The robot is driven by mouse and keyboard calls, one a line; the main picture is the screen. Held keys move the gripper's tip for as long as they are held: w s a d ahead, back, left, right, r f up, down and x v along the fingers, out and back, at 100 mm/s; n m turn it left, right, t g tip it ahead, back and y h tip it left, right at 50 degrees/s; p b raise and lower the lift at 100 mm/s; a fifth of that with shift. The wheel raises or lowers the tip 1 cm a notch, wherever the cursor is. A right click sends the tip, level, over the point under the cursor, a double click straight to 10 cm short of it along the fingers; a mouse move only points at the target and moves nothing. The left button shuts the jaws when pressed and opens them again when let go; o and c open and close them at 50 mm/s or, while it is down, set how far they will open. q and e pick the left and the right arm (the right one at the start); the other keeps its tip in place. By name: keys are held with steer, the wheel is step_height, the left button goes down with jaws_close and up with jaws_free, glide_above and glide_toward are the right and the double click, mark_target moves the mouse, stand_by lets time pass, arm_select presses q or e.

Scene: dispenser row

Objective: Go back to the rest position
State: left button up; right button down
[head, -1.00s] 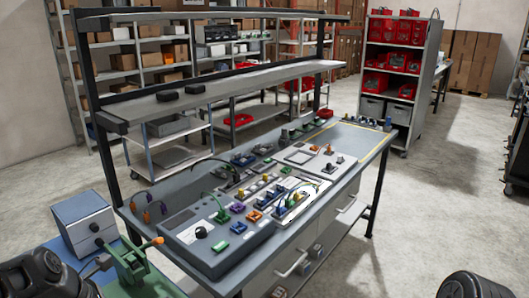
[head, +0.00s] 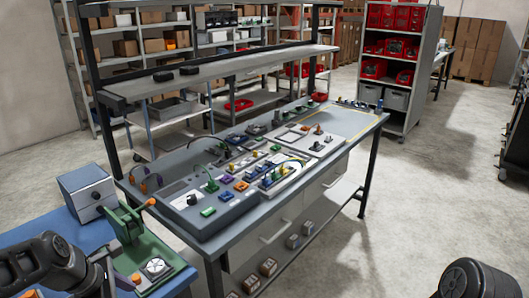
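My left arm (head: 45,262) comes in at the bottom left, dark and bent. My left gripper (head: 104,272) is small and partly hidden beside the green lever device; its fingers are not clear. My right arm (head: 474,281) shows only as a dark rounded link at the bottom right edge, over the floor. The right gripper is not in the picture.
A green lever device (head: 127,225) and a grey box (head: 86,190) stand on a blue surface (head: 32,233) close to my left arm. The grey workbench (head: 240,226) holds panels with several coloured parts. Open floor (head: 400,210) lies to the right.

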arm_select(q)
steer(key=w+d+f+m+t+y, duration=0.1)
steer(key=w+d+f+m, duration=0.1)
steer(key=w+f+m, duration=0.55)
steer(key=s+d+f+m, duration=0.3)
steer(key=d+f+m, duration=0.5)
steer(key=f, duration=0.3)
steer(key=s+d+f+m+g+h, duration=0.2)
steer(key=s+d+f+m+g, duration=0.3)
steer(key=s+d+f, duration=1)
steer(key=s+d+m, duration=0.1)
steer(key=s, duration=0.3)
steer(key=shift+d+f+h, duration=0.15)
steer(key=shift+d+h, duration=0.15)
steer(key=shift+h, duration=0.1)
steer(key=shift+m, duration=0.25)
